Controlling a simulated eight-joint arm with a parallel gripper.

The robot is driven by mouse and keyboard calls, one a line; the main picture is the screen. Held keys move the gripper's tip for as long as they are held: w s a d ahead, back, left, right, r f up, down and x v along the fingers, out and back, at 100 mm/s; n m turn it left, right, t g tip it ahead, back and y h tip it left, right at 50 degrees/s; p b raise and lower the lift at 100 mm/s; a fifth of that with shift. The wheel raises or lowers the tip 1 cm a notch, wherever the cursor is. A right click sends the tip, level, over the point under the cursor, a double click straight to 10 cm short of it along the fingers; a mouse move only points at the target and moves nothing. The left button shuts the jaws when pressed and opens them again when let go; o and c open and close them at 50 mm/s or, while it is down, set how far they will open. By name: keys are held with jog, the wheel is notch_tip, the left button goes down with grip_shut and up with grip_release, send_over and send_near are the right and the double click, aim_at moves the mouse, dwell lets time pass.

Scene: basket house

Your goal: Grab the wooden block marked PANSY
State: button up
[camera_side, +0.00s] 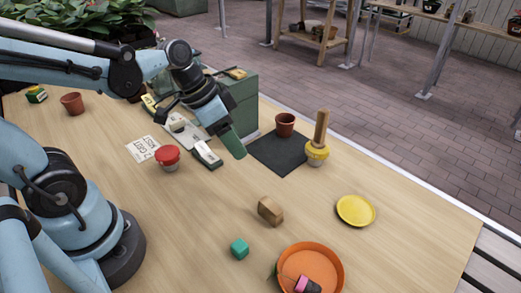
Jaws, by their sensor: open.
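A brown wooden block (270,210) lies on the table, right of the middle and apart from other things. Any lettering on it is too small to read, so I cannot tell whether it says PANSY. My gripper (232,141) hangs above the table, up and left of the block in the picture and well clear of it. Its green end points down and right. It is open, and I see nothing held in it.
A red button (167,156), a dark mat (268,158) with a terracotta pot (285,124), and a yellow wooden-handled tool (318,150) stand farther back.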

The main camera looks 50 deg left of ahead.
aim_at(270, 204)
jog(key=d+f+m+g+h, duration=0.1)
jog(key=m+h, duration=0.1)
jog(key=m, duration=0.1)
jog(key=w+d+f+m+g+h, duration=0.1)
jog(key=f+m+g+h, duration=0.1)
jog(key=m, duration=0.2)
jog(key=d+f+m+g+h, duration=0.1)
jog(key=m+h, duration=0.1)
jog(key=m, duration=0.1)
jog(key=shift+w+d+f+m+g+h, duration=0.3)
jog(key=shift+d+m+h, duration=0.1)
jog(key=m, duration=0.1)
jog(key=f+m+g+h, duration=0.1)
jog(key=m, duration=0.1)
jog(key=s+m+h, duration=0.1)
jog(key=shift+f+m+g, duration=0.25)
jog(key=shift+m+g, duration=0.05)
jog(key=shift+g, duration=0.1)
jog(key=shift+s+d+f, duration=0.15)
jog(key=shift+d+f, duration=0.15)
jog(key=shift+d, duration=0.15)
jog(key=x, duration=0.6)
jog(key=shift+w+d+r, duration=0.1)
jog(key=shift+w+d, duration=0.2)
jog(key=shift+d, duration=0.1)
grip_shut()
